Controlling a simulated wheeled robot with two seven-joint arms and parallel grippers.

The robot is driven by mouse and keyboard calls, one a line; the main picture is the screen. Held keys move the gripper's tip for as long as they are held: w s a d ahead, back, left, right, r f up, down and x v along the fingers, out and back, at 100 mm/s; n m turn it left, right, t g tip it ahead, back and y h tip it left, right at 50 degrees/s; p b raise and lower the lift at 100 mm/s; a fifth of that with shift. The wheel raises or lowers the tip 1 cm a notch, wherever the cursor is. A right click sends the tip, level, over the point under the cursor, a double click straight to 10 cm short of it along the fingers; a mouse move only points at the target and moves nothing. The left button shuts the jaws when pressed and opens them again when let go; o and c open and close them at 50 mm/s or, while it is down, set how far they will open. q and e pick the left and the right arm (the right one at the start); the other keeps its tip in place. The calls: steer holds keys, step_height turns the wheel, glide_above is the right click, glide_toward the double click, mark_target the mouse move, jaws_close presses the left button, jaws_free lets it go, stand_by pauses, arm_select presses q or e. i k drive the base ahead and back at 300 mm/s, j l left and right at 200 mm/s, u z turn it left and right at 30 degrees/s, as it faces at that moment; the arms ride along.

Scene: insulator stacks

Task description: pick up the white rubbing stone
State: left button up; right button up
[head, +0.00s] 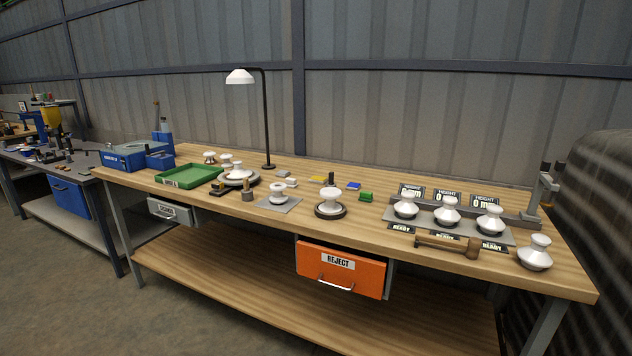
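Two small pale pieces lie on the wooden workbench (420,268), just right of the lamp base. The nearer one is a low white block (291,182), which looks like the white rubbing stone. The other pale piece (280,173) lies just behind it, and its shape is too small to tell. The white block lies behind a grey square plate (293,204) that carries a white insulator (278,194). Neither of my grippers shows in the head view.
A black lamp (267,120) stands behind the blocks. A green tray (188,176) and insulators are left; a white insulator on a dark round base (330,203), small coloured blocks and a wooden mallet (448,244) are right. An orange REJECT drawer (340,270) hangs below the front edge.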

mark_target(291, 183)
steer(key=i+j+z, duration=0.45)
steer(key=i+j, duration=0.3)
steer(key=i, duration=0.3)
steer(key=i+j+z, duration=0.5)
steer(key=i+j, duration=0.45)
steer(key=j, duration=0.2)
